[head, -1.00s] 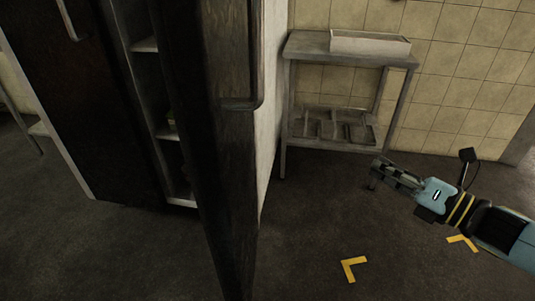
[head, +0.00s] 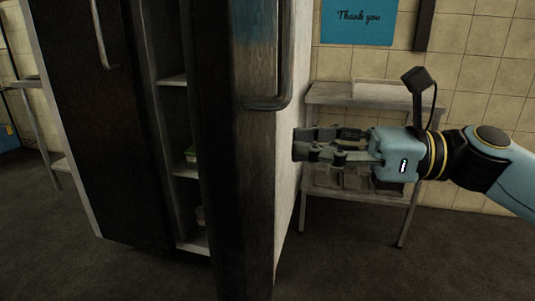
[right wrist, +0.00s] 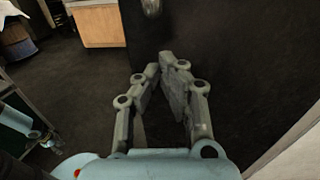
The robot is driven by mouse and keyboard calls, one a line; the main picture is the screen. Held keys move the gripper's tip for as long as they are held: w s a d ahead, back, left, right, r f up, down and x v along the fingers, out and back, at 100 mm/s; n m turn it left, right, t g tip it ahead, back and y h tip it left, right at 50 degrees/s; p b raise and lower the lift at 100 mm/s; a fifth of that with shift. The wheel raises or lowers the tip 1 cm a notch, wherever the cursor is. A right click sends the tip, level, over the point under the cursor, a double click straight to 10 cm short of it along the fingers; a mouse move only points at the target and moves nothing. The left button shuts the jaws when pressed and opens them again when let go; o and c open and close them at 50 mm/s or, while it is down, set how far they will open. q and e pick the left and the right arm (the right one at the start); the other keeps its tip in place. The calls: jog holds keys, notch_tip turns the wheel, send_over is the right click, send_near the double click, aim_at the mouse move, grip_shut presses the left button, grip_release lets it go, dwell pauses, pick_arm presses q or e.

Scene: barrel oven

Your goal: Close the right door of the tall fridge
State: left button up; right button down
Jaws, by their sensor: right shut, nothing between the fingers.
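The tall fridge has a dark left door (head: 95,130) that looks closed, with a metal handle. The right door (head: 225,180) stands open towards me, seen at a steep angle, with its bar handle (head: 272,102) on the right. Fridge shelves (head: 176,170) show in the gap between the doors. My right gripper (head: 298,146) is shut and empty, pointing left, its tips close to the pale surface on the right side of the open door. I cannot tell whether they touch. The right wrist view shows its fingertips (right wrist: 165,65) together.
A metal side table (head: 350,97) with a pale tray stands against the tiled wall behind my right gripper. A blue "Thank you" sign (head: 358,20) hangs above it. Another table (head: 40,125) stands at the far left. The dark floor (head: 350,260) at the front right is clear.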

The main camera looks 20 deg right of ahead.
aim_at(248, 144)
jog(key=shift+x, duration=2.8)
